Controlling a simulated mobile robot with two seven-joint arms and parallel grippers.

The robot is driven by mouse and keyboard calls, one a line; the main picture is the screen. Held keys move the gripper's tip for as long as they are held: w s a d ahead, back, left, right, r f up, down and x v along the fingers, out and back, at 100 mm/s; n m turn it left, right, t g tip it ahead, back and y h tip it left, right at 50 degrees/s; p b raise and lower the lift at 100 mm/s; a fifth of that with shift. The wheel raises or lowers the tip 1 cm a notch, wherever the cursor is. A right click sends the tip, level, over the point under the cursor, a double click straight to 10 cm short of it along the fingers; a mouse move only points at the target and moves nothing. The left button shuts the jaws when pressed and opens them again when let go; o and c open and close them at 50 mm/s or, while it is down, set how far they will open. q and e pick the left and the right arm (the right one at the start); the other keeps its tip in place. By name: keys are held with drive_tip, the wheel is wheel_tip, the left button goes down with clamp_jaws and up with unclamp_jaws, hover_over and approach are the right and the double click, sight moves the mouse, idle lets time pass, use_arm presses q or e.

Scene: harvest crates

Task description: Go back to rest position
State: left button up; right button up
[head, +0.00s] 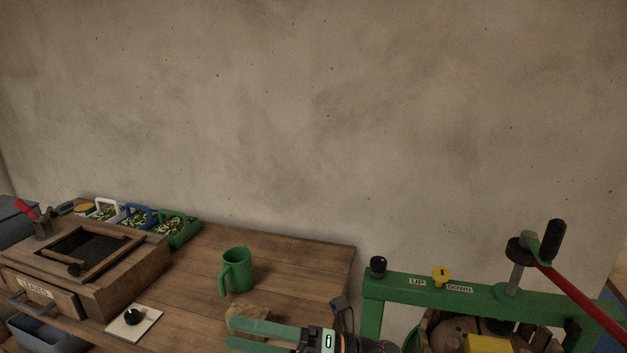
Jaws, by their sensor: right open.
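My right gripper (231,333) shows at the bottom of the head view, with its two green fingers pointing left. The fingers are apart with nothing between them. It is just in front of a tan block (247,311) on the wooden table (310,262), and partly hides it. I cannot tell whether they touch. My left gripper is not in view.
A green mug (238,270) stands behind the tan block. A wooden drawer box (120,280) and small filled crates (182,232) stand at left. A white plate with a black knob (134,322) lies near the front. A green press frame (400,285) with a red-handled lever (580,305) stands at right.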

drive_tip(key=w+d+f+m+t+h, duration=0.2)
drive_tip(key=d+f+m+t+h, duration=1.3)
drive_tip(key=m, duration=1.3)
drive_tip(key=s+d+f+m+g+h, duration=0.2)
drive_tip(key=s+d+f+m+g, duration=0.1)
drive_tip(key=s+f, duration=0.6)
drive_tip(key=s+d+f+m+g+h+p, duration=0.1)
drive_tip(key=s+d+f+m+g+h, duration=0.1)
drive_tip(key=s+d+f+m, duration=0.4)
wheel_tip(320, 180, down, 4)
drive_tip(key=s+d+g, duration=0.1)
drive_tip(key=s+d, duration=0.1)
drive_tip(key=shift+s+d, duration=0.2)
drive_tip(key=shift+s, duration=0.15)
drive_tip(key=shift+r, duration=0.1)
drive_tip(key=shift+c, duration=0.2)
